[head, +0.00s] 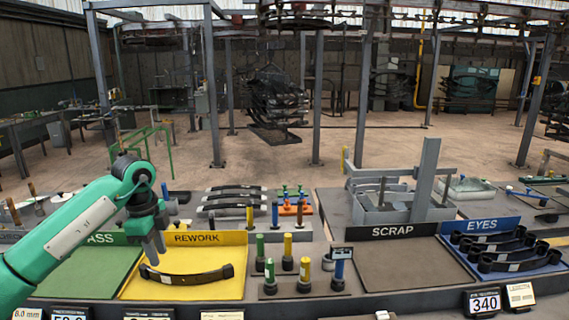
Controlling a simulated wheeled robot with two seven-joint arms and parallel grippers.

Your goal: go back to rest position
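My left arm, green, comes in from the left, and its dark gripper (154,246) points down over the left part of the yellow REWORK mat (205,285). A dark leaf spring (187,275) with a pale label lies on that mat, just below and to the right of the fingertips. The fingers look close together, but their gap is too small to judge. No held object shows. My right gripper is out of view.
A green mat (85,270) lies left, partly behind my arm. Several coloured posts (287,248) stand mid-table. The SCRAP mat (400,268) is bare. Several springs (520,260) lie on the blue EYES mat (466,246). A grey fixture (425,180) stands behind.

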